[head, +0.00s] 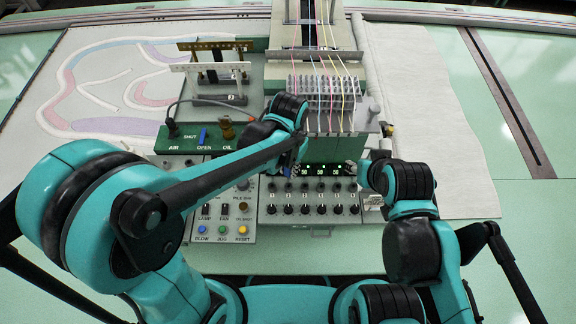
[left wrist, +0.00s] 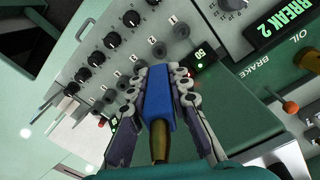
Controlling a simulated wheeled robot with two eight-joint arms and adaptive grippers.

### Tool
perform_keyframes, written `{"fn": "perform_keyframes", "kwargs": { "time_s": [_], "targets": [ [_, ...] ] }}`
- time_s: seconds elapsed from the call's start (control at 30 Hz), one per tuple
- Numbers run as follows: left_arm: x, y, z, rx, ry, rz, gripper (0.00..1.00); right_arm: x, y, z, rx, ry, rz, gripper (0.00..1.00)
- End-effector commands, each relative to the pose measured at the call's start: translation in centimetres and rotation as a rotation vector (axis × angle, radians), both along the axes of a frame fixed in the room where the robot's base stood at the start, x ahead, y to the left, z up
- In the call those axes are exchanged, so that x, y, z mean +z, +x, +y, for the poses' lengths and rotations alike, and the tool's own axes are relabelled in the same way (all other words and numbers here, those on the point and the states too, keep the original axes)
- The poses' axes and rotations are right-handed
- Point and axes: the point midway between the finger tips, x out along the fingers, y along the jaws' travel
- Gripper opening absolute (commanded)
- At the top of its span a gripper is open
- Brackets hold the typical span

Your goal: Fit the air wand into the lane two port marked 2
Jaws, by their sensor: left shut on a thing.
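My left gripper (head: 293,168) is over the control panel's upper edge in the head view. In the left wrist view, its fingers (left wrist: 160,85) are shut on the air wand (left wrist: 158,98), a blue block with a brass end toward the camera. The small digits are hard to read. The wand is apart from the ports as far as I can see. My right gripper (head: 367,172) is at the panel's right end; its jaws are unclear.
Black knobs (left wrist: 111,40) line the panel beside the ports. Green number displays (head: 320,171) sit above it. A screen (left wrist: 278,25) reads BREAK 2. A green valve panel (head: 185,138) with levers stands left, and a thread comb (head: 325,88) behind. Open table lies at right.

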Motion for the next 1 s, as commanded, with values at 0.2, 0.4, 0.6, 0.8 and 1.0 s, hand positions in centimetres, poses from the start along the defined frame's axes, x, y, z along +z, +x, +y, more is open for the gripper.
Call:
{"fn": "perform_keyframes", "kwargs": {
  "time_s": [0.2,0.4,0.6,0.8,1.0],
  "targets": [
    [-0.7,0.0,0.0,0.000,0.000,0.000,0.00,-0.5,0.0,0.0,0.000,0.000,0.000,0.40],
    [-2.0,0.0,0.0,0.000,0.000,0.000,0.00,-1.5,0.0,0.0,0.000,0.000,0.000,0.40],
    [-3.7,0.0,0.0,0.000,0.000,0.000,0.00,-2.7,0.0,0.0,0.000,0.000,0.000,0.40],
    [-5.3,0.0,0.0,0.000,0.000,0.000,0.00,-3.9,0.0,0.0,0.000,0.000,0.000,0.40],
    [-5.1,0.0,0.0,0.000,0.000,0.000,0.00,-3.8,0.0,0.0,0.000,0.000,0.000,0.40]
  ]
}}
